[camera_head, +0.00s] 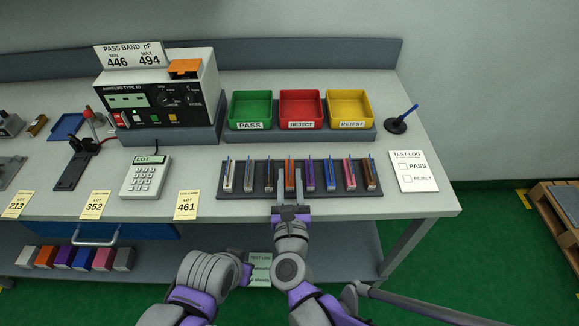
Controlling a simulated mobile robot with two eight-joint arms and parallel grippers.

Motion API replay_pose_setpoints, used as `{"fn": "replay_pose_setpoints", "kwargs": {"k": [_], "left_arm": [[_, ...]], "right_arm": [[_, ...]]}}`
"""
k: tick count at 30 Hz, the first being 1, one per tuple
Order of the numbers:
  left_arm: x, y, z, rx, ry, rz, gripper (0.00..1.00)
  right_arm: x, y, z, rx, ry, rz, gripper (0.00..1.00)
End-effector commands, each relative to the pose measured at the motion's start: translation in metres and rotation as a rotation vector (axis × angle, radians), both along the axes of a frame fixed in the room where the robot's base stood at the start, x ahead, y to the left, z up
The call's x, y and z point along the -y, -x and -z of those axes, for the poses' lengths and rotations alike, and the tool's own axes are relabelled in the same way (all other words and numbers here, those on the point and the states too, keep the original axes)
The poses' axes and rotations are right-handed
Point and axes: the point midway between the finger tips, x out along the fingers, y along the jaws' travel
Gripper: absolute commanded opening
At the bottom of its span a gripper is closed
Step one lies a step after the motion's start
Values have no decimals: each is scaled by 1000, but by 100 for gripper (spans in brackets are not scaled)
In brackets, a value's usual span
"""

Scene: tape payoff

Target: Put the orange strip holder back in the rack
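The foot of the orange holder is partly hidden by the gripper. My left gripper (247,272) is low in front of the bench, largely hidden by its own arm, so its fingers cannot be made out.
Several other coloured holders fill the rack closely. Behind stand green (250,107), red (301,107) and yellow (350,107) bins. A keypad device (146,178) is left of the rack, a test log card (414,172) right. More coloured blocks (83,258) lie on the lower shelf.

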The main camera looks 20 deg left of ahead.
Motion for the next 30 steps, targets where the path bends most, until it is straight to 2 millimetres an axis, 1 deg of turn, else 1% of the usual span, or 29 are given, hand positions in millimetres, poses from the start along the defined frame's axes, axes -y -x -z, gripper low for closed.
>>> {"fn": "replay_pose_setpoints", "kwargs": {"k": [1, 6, 9, 12, 17, 30], "left_arm": [[0, 0, 0, 0, 0, 0, 0], [0, 0, 0, 0, 0, 0, 0], [0, 0, 0, 0, 0, 0, 0], [0, 0, 0, 0, 0, 0, 0], [0, 0, 0, 0, 0, 0, 0], [0, 0, 0, 0, 0, 0, 0]], "right_arm": [[3, 13, 0, 0, 0, -4, 34], [13, 47, 0, 0, -1, -3, 34], [17, 61, 0, 0, -1, -3, 34], [20, 71, 0, 0, 0, -2, 34], [22, 76, 0, 0, -1, 0, 34], [22, 75, 0, 0, 0, 0, 34]]}}
